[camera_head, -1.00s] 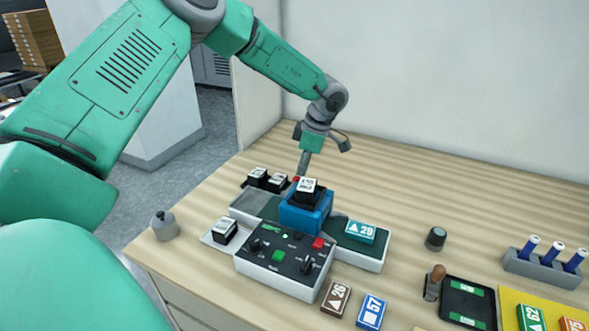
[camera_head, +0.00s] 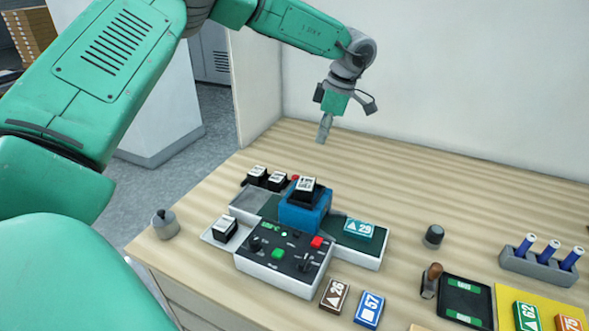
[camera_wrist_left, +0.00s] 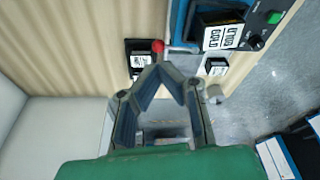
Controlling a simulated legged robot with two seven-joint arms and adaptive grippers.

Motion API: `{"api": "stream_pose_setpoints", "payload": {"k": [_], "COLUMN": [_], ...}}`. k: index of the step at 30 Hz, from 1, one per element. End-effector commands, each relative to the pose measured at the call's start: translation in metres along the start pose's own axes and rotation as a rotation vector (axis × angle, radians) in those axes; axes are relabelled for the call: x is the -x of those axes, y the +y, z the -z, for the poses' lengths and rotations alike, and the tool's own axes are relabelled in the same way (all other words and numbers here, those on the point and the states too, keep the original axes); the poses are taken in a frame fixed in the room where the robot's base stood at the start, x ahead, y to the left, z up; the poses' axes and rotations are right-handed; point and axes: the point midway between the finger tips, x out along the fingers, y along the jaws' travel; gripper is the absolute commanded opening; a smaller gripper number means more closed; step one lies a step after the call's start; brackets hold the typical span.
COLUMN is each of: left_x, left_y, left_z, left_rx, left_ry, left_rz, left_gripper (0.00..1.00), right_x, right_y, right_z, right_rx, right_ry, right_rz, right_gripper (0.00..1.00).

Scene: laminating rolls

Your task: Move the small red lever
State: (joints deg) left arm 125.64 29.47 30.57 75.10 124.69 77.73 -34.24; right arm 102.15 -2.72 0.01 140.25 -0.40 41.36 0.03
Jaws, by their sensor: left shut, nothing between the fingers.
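The small red lever shows as a red knob (camera_head: 295,178) at the back of the laminating machine (camera_head: 285,262), beside the blue block (camera_head: 303,214). In the left wrist view the red knob (camera_wrist_left: 157,46) sits just beyond my fingertips, at the end of a thin metal rod. My left gripper (camera_head: 323,139) is shut and empty. It is raised above the table behind the machine, apart from the lever. It also shows in the left wrist view (camera_wrist_left: 167,72). The lever's base is hidden behind the blue block. My right gripper is not in view.
Black label blocks (camera_head: 266,178) stand left of the lever, another (camera_head: 224,229) on the left plate. A black label block (camera_head: 304,190) tops the blue block. A teal tile (camera_head: 359,229) lies on the machine's right side. The table behind is clear.

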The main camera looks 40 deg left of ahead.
Motion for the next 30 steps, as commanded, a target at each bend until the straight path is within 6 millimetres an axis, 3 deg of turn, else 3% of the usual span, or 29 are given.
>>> {"api": "stream_pose_setpoints", "payload": {"k": [7,30], "left_x": [0.023,0.025], "left_y": [0.001,0.0], "left_z": [0.001,0.0], "left_rx": [0.0,0.0], "left_ry": [-0.002,0.0], "left_rz": [0.001,0.001], "left_gripper": [0.0,0.0], "right_x": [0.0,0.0], "right_y": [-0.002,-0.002], "right_z": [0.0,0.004], "right_rx": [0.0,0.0], "right_ry": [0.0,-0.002], "right_rz": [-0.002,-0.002], "right_gripper": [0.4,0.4]}}
